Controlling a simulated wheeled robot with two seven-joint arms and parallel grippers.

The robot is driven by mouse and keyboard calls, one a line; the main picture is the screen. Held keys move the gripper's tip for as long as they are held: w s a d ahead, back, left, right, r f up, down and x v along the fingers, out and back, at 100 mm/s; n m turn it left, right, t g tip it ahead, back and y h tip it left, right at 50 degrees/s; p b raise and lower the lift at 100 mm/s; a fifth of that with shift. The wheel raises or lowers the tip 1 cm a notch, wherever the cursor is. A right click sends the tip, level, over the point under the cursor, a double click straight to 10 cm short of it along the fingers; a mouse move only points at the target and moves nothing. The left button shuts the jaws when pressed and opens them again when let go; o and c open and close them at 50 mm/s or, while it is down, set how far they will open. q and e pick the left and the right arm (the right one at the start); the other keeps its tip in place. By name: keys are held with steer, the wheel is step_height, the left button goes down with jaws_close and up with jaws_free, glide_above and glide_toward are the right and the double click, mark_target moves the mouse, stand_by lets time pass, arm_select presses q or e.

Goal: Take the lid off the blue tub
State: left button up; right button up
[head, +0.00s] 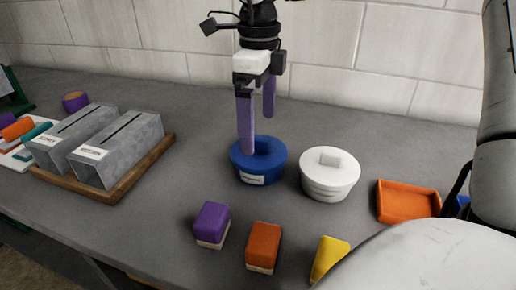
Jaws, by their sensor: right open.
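The blue tub (266,178) stands on the grey worktop with a blue lid (275,161) on it. The lid has a block-shaped blue handle (266,145) on top, and the tub has a white label on its front. My right gripper (258,134) points down over the lid with its two purple fingers apart and nothing held between them. The nearer finger shows just left of the handle and partly covers the lid; the other shows above and behind it. I cannot tell whether either finger touches the lid. My left gripper is not in view.
A white lidded tub (329,183) stands close on the right, then an orange tray (405,203). Purple (212,222), orange (263,244) and yellow (328,257) blocks lie in front. Left are metal boxes on a wooden tray (155,160). A block wall is behind.

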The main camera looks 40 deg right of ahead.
mark_target(259, 139)
step_height(259, 139, down, 5)
steer(key=shift+d+f, duration=0.1)
steer(key=c, duration=0.7)
